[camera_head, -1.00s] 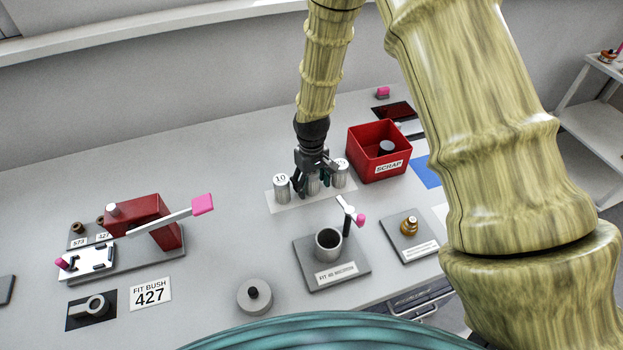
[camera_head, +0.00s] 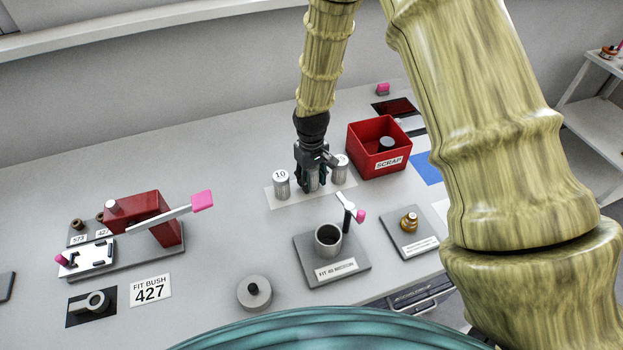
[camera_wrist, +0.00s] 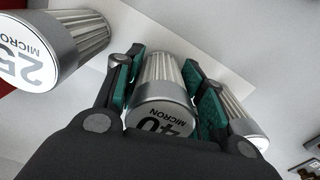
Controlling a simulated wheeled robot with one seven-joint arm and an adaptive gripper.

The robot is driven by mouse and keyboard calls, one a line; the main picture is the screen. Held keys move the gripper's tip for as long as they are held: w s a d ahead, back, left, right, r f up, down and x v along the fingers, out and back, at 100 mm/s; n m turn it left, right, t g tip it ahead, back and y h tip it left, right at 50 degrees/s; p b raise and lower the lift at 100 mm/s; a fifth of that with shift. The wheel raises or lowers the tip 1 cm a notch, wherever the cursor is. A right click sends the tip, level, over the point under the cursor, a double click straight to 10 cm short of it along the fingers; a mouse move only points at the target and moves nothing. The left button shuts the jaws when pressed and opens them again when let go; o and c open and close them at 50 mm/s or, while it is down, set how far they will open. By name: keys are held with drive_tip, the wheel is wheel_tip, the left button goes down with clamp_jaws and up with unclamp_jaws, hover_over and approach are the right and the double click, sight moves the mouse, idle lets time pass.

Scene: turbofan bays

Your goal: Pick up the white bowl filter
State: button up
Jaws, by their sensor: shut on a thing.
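Three pleated metal filters with white, numbered tops stand in a row on a pale mat (camera_head: 297,202). The left filter (camera_head: 282,186) reads 10. The right filter (camera_head: 341,170) reads 25 MICRON in the wrist view (camera_wrist: 50,50). The middle filter (camera_wrist: 160,100) reads 40 MICRON. My gripper (camera_head: 313,186) is shut on this middle filter, with a teal-padded finger on each side of it. In the head view the fingers hide most of it. It appears to stand on the mat still, between its neighbours.
An open grey bowl (camera_head: 328,240) on a plate (camera_head: 356,268) labelled FIT 40 MICRON stands in front. A grey knobbed lid (camera_head: 255,293) lies front left. The red SCRAP box (camera_head: 378,164) is close on the right. A red lever press (camera_head: 146,220) stands at left.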

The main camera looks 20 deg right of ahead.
drive_tip(key=shift+r+b, duration=1.45)
drive_tip(key=shift+r, duration=3.25)
